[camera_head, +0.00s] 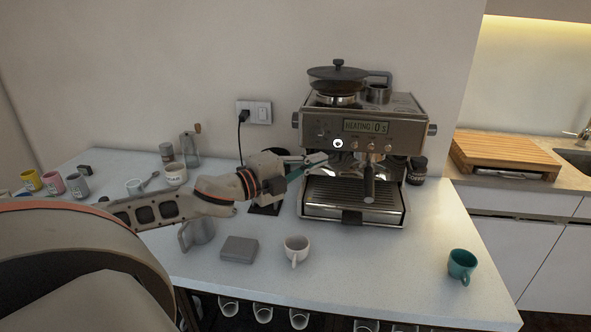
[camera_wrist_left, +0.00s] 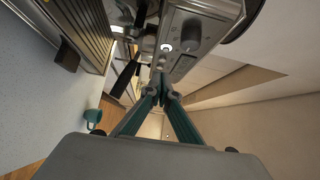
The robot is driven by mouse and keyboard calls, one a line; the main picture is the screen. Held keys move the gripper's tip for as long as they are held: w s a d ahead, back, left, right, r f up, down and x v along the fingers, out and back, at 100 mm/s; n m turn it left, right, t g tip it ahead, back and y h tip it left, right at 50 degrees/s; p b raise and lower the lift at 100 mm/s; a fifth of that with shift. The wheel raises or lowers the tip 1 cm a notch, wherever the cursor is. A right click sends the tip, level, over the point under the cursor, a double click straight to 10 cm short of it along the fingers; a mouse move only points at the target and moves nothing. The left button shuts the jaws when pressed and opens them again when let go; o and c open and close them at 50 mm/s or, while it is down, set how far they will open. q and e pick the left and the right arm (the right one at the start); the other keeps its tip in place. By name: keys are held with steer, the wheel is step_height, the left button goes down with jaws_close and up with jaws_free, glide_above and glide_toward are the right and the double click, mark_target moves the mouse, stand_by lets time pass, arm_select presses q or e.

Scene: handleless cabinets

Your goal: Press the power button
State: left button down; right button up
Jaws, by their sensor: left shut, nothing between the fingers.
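The espresso machine (camera_head: 365,155) stands against the wall, and its display (camera_head: 367,127) reads "HEATING 0 s". A lit white round button (camera_head: 338,143) is on its front panel; it also shows in the left wrist view (camera_wrist_left: 166,47), beside the dark knob (camera_wrist_left: 191,29). My left gripper (camera_head: 314,160) is shut and empty, in front of the machine, a little below and left of the lit button in the head view. In the wrist view its closed fingertips (camera_wrist_left: 163,84) point toward the button's side of the panel, with a visible gap in the picture. Contact cannot be told.
The portafilter handle (camera_head: 369,185) sticks out just right of the gripper, above the drip tray (camera_head: 352,200). A white cup (camera_head: 297,249), a grey box (camera_head: 239,249) and a metal pitcher (camera_head: 197,233) stand in front. A teal cup (camera_head: 462,265) is at the right.

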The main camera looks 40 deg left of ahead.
arm_select(q)
steer(key=v, duration=0.6)
steer(key=shift+p, duration=0.35)
arm_select(e)
steer(key=shift+s+d+f, duration=0.3)
steer(key=shift+d, duration=0.25)
steer(key=shift+a, duration=0.1)
